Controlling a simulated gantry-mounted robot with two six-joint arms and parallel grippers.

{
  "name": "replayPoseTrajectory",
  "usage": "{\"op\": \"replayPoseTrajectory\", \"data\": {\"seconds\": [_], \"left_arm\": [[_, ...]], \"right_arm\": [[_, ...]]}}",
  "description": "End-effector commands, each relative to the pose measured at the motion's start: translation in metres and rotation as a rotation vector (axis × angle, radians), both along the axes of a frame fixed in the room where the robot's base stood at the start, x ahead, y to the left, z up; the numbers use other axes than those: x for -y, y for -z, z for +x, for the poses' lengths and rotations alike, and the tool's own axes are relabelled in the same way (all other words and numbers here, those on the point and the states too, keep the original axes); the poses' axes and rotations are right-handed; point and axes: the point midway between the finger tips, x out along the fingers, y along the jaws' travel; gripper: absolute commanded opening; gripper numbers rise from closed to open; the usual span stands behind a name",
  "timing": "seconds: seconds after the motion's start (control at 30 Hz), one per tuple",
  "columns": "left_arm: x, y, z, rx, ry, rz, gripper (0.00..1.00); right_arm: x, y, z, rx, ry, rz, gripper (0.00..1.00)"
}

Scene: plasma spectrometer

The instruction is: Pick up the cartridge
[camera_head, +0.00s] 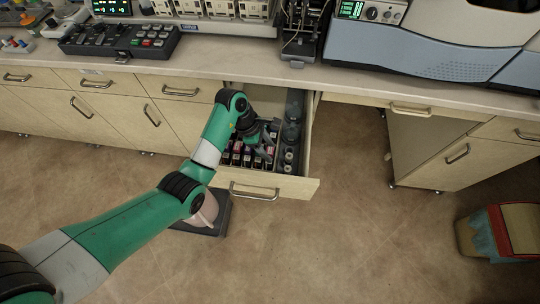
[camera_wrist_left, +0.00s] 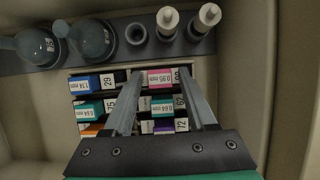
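Several cartridges with coloured and numbered labels stand in rows in a tray inside an open drawer (camera_head: 292,187). In the left wrist view, a cartridge with a pink label reading 0.95 mm (camera_wrist_left: 160,78) lies between my fingertips, at the far row. My left gripper (camera_wrist_left: 162,72) is open, its two fingers reaching down over the cartridge rows. I cannot tell whether the fingers touch any cartridge. In the head view my left gripper (camera_head: 267,144) is low in the drawer, and the wrist partly hides the cartridges. My right gripper is not in view.
Round flasks (camera_wrist_left: 92,38) and white-capped bottles (camera_wrist_left: 167,20) stand in a holder beside the cartridges. The drawer's side walls are close. A counter with instruments (camera_head: 120,42) lies above.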

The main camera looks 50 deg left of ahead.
Motion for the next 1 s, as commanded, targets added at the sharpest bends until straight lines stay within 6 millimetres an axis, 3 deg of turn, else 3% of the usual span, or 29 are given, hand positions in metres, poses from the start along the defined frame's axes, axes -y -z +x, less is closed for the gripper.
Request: {"op": "replayPoseTrajectory", "data": {"seconds": [0.03,0.3,0.67,0.77,1.0], "left_arm": [[0.0,0.0,0.0,0.0,0.0,0.0,0.46],[0.0,0.0,0.0,0.0,0.0,0.0,0.0],[0.0,-0.004,0.0,0.002,0.001,0.0,0.0],[0.0,-0.019,0.001,0.003,0.0,0.0,0.0],[0.0,-0.075,0.001,0.003,0.001,0.0,0.0]], "right_arm": [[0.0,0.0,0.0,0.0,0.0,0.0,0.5],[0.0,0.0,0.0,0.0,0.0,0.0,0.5],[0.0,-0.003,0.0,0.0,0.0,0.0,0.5],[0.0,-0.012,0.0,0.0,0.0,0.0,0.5],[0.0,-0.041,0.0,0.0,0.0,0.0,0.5]]}}
